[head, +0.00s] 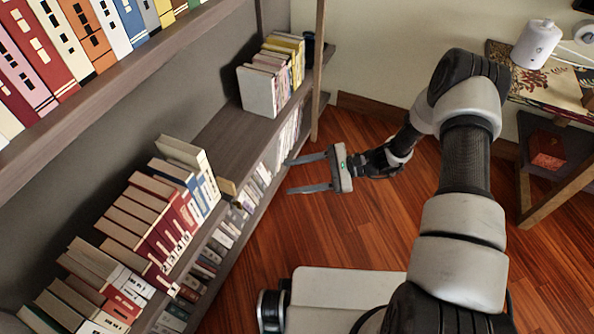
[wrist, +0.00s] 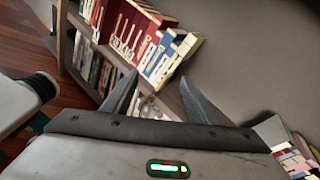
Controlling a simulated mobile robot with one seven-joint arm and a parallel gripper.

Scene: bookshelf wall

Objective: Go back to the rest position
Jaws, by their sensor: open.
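My gripper (head: 290,175) is open and empty in the head view. Its two grey fingers point left toward the bookshelf (head: 222,135), over the wooden floor near the shelf edge. In the wrist view my gripper (wrist: 155,90) shows its two dark fingers spread apart, with nothing between them. Beyond the fingers are the shelf boards and a row of red, blue and white books (wrist: 135,35). I cannot tell how far the fingertips are from the shelf edge.
Red and white books (head: 140,225) fill the near part of the middle shelf; pale and yellow books (head: 272,75) stand at its far end. A bare stretch lies between. A side table (head: 540,90) with a white device (head: 537,43) stands at right. Wooden floor (head: 370,225) is clear.

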